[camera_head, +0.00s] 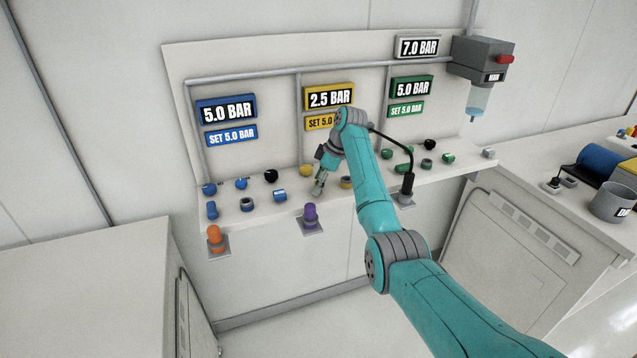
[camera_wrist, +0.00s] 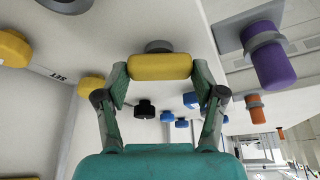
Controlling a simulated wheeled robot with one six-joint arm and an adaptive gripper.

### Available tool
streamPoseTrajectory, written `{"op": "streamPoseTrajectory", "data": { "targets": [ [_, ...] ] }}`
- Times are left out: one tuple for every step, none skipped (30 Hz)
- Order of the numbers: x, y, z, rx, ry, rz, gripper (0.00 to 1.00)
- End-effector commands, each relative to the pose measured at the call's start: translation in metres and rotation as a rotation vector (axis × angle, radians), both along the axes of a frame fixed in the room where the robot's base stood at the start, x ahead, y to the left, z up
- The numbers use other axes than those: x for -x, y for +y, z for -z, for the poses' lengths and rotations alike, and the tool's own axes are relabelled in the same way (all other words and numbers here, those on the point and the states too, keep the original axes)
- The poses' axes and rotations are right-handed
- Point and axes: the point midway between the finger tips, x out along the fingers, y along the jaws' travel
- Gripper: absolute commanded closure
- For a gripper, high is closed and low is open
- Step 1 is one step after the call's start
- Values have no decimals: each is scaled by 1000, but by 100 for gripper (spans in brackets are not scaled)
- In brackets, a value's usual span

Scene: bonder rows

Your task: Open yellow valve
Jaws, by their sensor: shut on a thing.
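The yellow valve handle (camera_wrist: 160,67) is a rounded bar on a short grey stem. It sits between the two fingers of my gripper (camera_wrist: 162,76), which is shut on it. In the head view my gripper (camera_head: 318,188) reaches the ledge below the yellow gauge, and the gripped handle is mostly hidden there. The yellow gauge (camera_head: 328,97) reads 2.5 BAR. The yellow sign (camera_head: 319,122) below it reads SET 5.0, its right part covered by my arm. Another yellow knob (camera_head: 306,170) and a yellow fitting (camera_head: 346,182) stand close by.
Blue fittings (camera_head: 247,204) and a black knob (camera_head: 271,176) stand left on the ledge, green ones (camera_head: 447,158) right. A purple knob (camera_head: 310,213) and an orange knob (camera_head: 215,238) project at the front edge. The blue gauge (camera_head: 226,110) and green gauge (camera_head: 412,87) read 5.0 BAR.

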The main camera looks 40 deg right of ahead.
Motion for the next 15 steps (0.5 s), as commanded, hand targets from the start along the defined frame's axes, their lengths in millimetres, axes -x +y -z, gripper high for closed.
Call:
{"op": "streamPoseTrajectory", "data": {
  "targets": [
    [0,0,0,-2,3,-41,66],
    [0,-1,0,-2,3,-70,66],
    [0,-1,0,-2,3,-106,66],
    [0,-1,0,-2,4,-134,66],
    [0,-1,1,-2,5,-160,66],
    [0,-1,0,-1,4,-194,66],
    [0,-1,0,-1,4,-220,66],
    [0,-1,1,-2,5,-244,66],
    [-1,-1,0,-1,4,-276,66],
    [-1,-1,0,-1,4,-298,66],
    [-1,-1,0,-1,4,-319,66],
    [-1,-1,0,-1,4,-346,66],
    [-1,-1,0,-1,4,-365,66],
    [-1,-1,0,-1,4,-383,66],
    [-1,-1,1,-1,4,-403,66]
  ]
}}
